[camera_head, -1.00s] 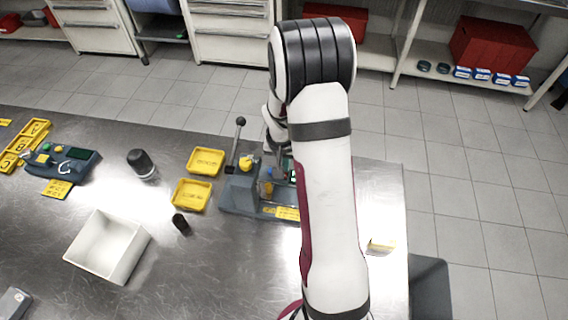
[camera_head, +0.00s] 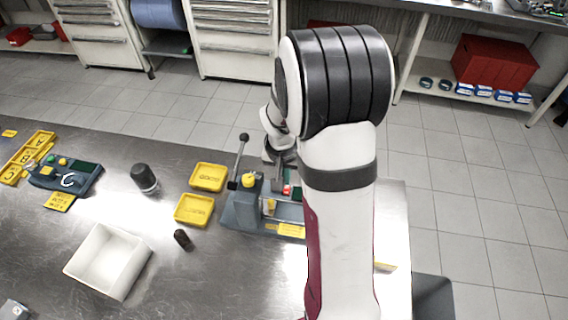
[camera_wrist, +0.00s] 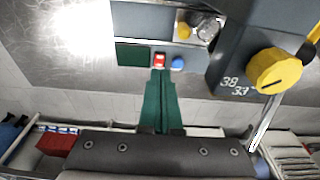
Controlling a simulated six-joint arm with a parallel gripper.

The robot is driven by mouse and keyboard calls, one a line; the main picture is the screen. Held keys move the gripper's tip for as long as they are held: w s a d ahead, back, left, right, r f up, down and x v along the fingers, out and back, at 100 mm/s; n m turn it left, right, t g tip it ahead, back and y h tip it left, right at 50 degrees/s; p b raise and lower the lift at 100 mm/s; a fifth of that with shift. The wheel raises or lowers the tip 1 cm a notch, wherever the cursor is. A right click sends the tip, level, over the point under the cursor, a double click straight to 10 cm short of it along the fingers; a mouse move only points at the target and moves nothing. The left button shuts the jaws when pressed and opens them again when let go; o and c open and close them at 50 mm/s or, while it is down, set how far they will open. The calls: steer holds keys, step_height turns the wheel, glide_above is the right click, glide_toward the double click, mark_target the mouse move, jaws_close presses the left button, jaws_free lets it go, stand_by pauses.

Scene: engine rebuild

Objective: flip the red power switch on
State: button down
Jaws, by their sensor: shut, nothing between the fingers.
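The red power switch (camera_wrist: 159,60) is a small red rocker with a pale mark, set in the grey bench machine between a dark green panel (camera_wrist: 132,54) and a blue button (camera_wrist: 178,63). In the head view, the red switch (camera_head: 287,190) shows as a small red spot on the machine (camera_head: 242,212). My gripper (camera_wrist: 160,74) is shut and empty. Its green fingertips are at the lower edge of the switch in the wrist view; I cannot tell whether they touch it. In the head view, my arm hides part of the machine's right side.
A yellow knob (camera_wrist: 275,70) and a lever (camera_head: 239,160) stand up from the machine left of the switch in the head view. Two yellow trays (camera_head: 208,177), a dark cylinder (camera_head: 144,177) and a white box (camera_head: 107,262) sit on the metal table further left.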

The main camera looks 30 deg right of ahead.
step_height(320, 180, up, 8)
glide_above(287, 186)
steer(key=s+a, duration=0.3)
steer(key=shift+s+a, duration=0.1)
steer(key=w+d+f, duration=0.1)
steer(key=f, duration=0.8)
steer(key=w+d+f, duration=0.1)
steer(key=f, duration=0.3)
steer(key=shift+w+d+f, duration=0.35)
steer(key=shift+w+d+f, duration=0.1)
steer(key=shift+f, duration=0.05)
